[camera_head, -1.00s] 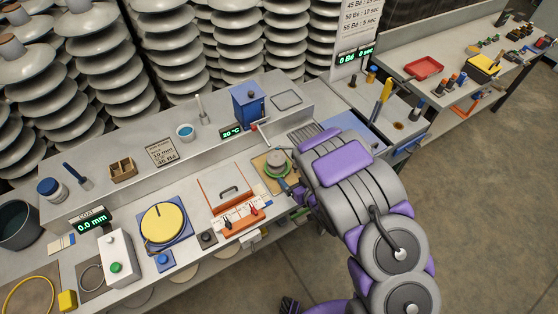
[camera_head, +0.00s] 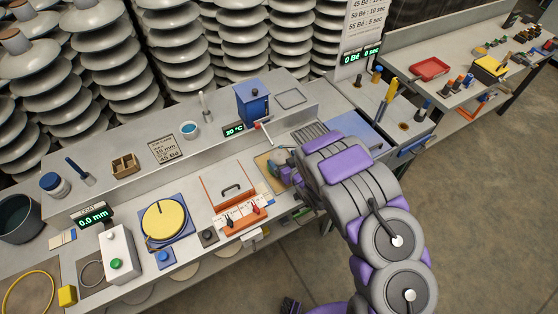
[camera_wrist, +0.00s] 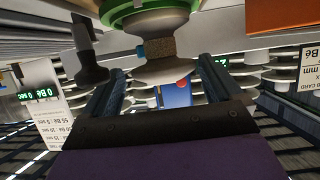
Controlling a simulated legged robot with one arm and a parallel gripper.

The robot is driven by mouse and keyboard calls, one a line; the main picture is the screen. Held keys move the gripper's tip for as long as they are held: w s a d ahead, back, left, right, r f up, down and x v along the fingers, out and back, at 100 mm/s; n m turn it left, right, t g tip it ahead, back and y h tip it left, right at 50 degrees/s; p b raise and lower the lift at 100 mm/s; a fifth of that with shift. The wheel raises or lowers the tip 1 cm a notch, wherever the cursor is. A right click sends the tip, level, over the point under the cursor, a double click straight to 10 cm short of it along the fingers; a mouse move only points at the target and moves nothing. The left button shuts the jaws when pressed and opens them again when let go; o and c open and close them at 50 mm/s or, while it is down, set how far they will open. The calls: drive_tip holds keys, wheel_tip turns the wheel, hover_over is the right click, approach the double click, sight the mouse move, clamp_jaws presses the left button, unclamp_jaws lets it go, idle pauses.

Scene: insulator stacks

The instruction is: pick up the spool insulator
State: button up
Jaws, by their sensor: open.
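The spool insulator (camera_wrist: 168,70) shows at the top centre of the wrist view, which looks upside down. It has a grey flange, a rough brownish neck and a pale body against a green ring (camera_wrist: 125,14). My gripper (camera_wrist: 165,82) is open, with one dark finger on each side of the flange in this view. I cannot tell whether the fingers touch it. In the head view my gripper (camera_head: 287,174) is over the wooden board (camera_head: 264,162) and hides the insulator.
A blue box (camera_head: 252,105) with a lever stands behind, on the raised shelf. An orange-framed panel (camera_head: 229,193) lies left of my gripper. A yellow disc (camera_head: 164,222) is further left. A blue pad (camera_head: 355,130) is behind my arm. A dark knob (camera_wrist: 88,60) shows in the wrist view.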

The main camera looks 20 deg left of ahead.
sight(277, 154)
drive_tip(key=x, duration=0.5)
drive_tip(key=shift+s+a+r+b, duration=0.1)
drive_tip(key=shift+a+b, duration=0.1)
drive_tip(key=shift+b, duration=0.2)
drive_tip(key=c, duration=1.2)
drive_tip(key=shift+r, duration=0.1)
drive_tip(key=shift+c, duration=0.2)
drive_tip(key=shift+r, duration=0.1)
